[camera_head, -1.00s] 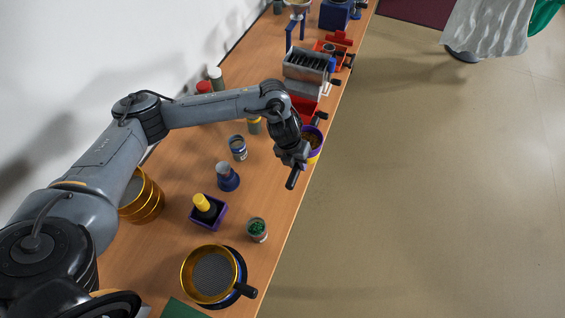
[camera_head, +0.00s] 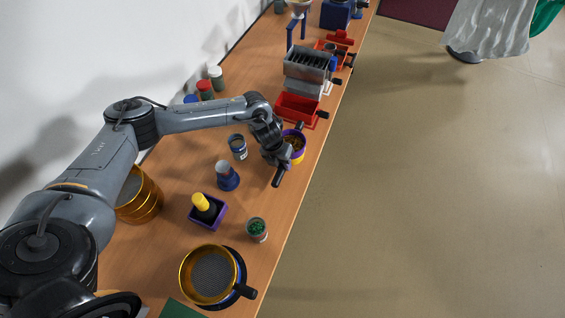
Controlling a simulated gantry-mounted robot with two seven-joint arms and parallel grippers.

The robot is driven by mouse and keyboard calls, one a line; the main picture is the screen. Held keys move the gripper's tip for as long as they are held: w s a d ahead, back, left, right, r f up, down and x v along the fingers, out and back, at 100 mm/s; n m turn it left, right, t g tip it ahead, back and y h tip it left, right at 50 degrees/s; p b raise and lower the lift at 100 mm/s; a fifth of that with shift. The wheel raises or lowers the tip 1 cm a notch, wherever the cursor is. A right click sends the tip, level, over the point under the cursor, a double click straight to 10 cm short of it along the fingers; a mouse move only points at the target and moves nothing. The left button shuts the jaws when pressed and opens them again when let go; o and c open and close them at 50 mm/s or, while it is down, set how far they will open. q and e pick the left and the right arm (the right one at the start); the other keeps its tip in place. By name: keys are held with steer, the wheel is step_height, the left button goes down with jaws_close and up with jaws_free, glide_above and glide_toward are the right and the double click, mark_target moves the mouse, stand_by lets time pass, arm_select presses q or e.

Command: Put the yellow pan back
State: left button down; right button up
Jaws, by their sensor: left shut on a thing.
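A small round pan (camera_head: 297,152), yellow on the outside with a purple rim and brown contents, is by my left gripper (camera_head: 281,158) near the table's right edge. My left gripper is shut on it, and a dark handle (camera_head: 279,177) sticks out below the fingers. The gripper partly hides the pan. I cannot tell whether the pan touches the table. My right gripper is not in view.
A red tray (camera_head: 302,112) lies just beyond the pan, in front of a grey slotted box (camera_head: 305,73). Nearer are a blue-grey bottle (camera_head: 228,178), a purple box (camera_head: 208,216), a green-filled jar (camera_head: 257,230) and a golden sieve (camera_head: 210,250).

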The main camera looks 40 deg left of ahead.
arm_select(q)
steer(key=shift+w, duration=0.1)
steer(key=shift+f, duration=0.1)
steer(key=c, duration=0.9)
jaws_free()
steer(key=shift+o, duration=0.2)
steer(key=shift+a+r, duration=0.1)
steer(key=shift+r, duration=0.25)
steer(key=p+v, duration=0.1)
steer(key=v, duration=1)
steer(key=shift+r, duration=0.35)
